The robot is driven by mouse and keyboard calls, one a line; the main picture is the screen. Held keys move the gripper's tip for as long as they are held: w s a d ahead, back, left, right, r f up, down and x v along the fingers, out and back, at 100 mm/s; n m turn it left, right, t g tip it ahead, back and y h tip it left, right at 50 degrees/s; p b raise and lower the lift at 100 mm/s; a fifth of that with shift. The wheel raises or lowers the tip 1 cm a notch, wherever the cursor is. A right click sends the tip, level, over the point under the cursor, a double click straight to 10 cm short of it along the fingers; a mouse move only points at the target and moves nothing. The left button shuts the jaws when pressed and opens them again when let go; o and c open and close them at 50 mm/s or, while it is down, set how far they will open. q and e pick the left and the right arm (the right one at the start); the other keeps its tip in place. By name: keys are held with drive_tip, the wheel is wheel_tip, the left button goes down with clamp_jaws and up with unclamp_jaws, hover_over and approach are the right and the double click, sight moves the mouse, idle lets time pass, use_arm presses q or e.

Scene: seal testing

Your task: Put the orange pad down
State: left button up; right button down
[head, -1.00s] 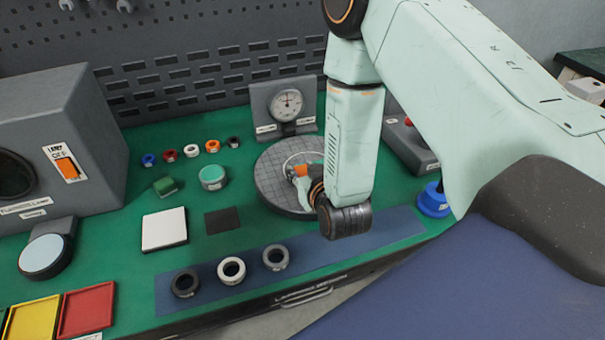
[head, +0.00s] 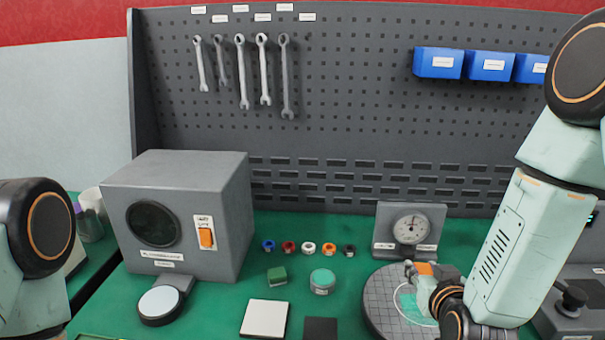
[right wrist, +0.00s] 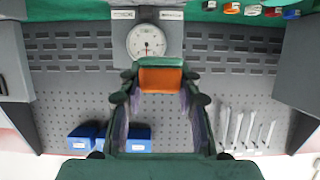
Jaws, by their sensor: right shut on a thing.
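The orange pad (head: 424,268) is held in my right gripper (head: 412,274), over the round gridded plate (head: 377,305) in the head view. In the right wrist view the orange pad (right wrist: 161,80) spans the space between the two fingertips of my right gripper (right wrist: 160,92). I cannot tell whether the pad or gripper touches the plate. A pale ring outline with a green area (head: 408,305) shows on the plate, partly hidden by the gripper. Part of my left arm shows at the left edge of the head view, but its gripper is out of view.
A dial gauge (head: 411,229) stands just behind the plate. Left of the plate are a teal round block (head: 322,281), a green block (head: 277,276), a white square (head: 265,318), a dark square (head: 320,329) and several small coloured rings. A grey box (head: 178,212) stands further left.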

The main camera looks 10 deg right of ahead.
drive_tip(key=s+a+f+n+g+y+b, duration=0.1)
drive_tip(key=s+a+n+g+y+b, duration=0.1)
drive_tip(key=s+a+n+y, duration=0.2)
drive_tip(key=s+a+f+n+g+y+b, duration=0.2)
drive_tip(key=s+a+n+g+y, duration=0.1)
drive_tip(key=a+n+y, duration=0.5)
drive_tip(key=shift+s+a+f+n+y, duration=0.15)
drive_tip(key=shift+s+a+n+y, duration=0.25)
drive_tip(key=shift+s+n+y, duration=0.4)
idle(0.4)
drive_tip(key=shift+y, duration=0.3)
